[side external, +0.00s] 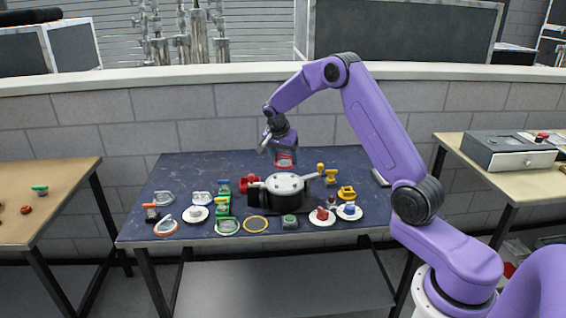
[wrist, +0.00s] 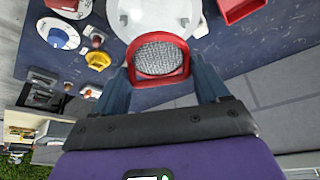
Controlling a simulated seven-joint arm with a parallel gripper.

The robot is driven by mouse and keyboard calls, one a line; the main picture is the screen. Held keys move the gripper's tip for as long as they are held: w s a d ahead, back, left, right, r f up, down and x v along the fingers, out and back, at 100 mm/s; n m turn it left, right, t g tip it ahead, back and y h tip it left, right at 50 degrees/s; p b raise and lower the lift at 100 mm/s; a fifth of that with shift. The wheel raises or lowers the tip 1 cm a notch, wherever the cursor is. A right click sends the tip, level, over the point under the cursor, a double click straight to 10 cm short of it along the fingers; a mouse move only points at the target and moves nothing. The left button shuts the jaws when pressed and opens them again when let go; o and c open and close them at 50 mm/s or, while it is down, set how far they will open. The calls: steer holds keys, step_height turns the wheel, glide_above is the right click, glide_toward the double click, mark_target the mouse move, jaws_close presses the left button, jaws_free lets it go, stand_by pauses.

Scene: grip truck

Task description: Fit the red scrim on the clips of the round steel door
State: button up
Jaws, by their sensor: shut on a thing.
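The red scrim (wrist: 158,80), a red frame around a grey wire mesh, is held between the two fingers of my gripper (wrist: 160,72) in the wrist view. In the side view the scrim (side external: 285,160) hangs under my gripper (side external: 283,150), above and apart from the table. The round steel door (side external: 285,183) is a pale disc on a dark body at the middle of the table, below the scrim. In the wrist view the door (wrist: 150,12) lies beyond the scrim, with small clips near its rim. The scrim hides part of it.
The dark table (side external: 180,175) is crowded around the door. A red piece (side external: 250,184) is at its left and a yellow piece (side external: 346,192) at its right. The table's back is clearer.

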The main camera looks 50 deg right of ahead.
mark_target(284, 163)
steer(key=shift+f, duration=2.45)
steer(key=shift+f, duration=0.7)
steer(key=shift+s+f, duration=0.1)
steer(key=shift+f, duration=0.1)
stand_by(0.6)
steer(key=o, duration=1.1)
steer(key=shift+a, duration=0.1)
steer(key=shift+c, duration=1)
steer(key=shift+o, duration=0.9)
steer(key=shift+r, duration=3.85)
